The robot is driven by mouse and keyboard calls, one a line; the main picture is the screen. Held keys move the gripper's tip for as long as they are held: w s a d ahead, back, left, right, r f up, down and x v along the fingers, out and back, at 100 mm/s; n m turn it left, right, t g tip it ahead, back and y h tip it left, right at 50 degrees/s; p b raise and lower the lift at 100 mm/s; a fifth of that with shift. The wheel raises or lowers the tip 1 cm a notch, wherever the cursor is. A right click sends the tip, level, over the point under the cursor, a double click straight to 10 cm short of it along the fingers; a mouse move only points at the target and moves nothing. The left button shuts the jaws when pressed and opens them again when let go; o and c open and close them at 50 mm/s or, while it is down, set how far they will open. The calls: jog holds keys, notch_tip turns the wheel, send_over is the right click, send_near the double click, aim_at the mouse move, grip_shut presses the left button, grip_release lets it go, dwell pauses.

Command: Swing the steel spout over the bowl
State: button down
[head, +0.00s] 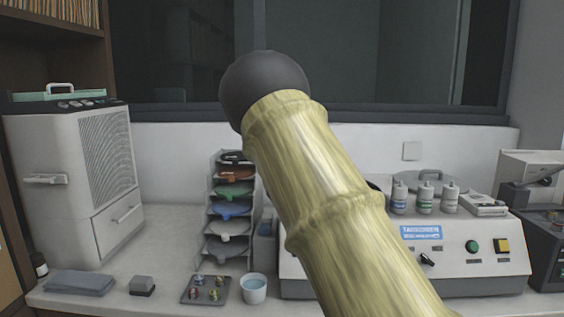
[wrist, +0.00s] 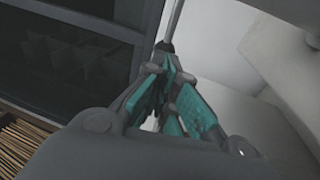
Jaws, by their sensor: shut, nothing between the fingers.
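The grey machine (head: 455,262) stands on the counter at the right in the head view. A round grey part with a handle (head: 424,181) sits on its top; I cannot tell whether it covers the bowl. My arm hides the machine's left part, and I cannot make out the steel spout in the head view. In the wrist view my gripper (wrist: 168,65), with teal pads, is shut with nothing in it. A thin grey rod (wrist: 176,20) rises just beyond the fingertips; it may be the spout. I cannot tell whether they touch.
A white cabinet unit (head: 75,180) stands far left. A dark window (head: 400,50) is behind.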

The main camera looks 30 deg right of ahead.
jog(key=shift+w+r, duration=0.2)
jog(key=shift+r, duration=0.05)
dwell(0.4)
jog(key=shift+s+f, duration=0.1)
jog(key=v, duration=1.2)
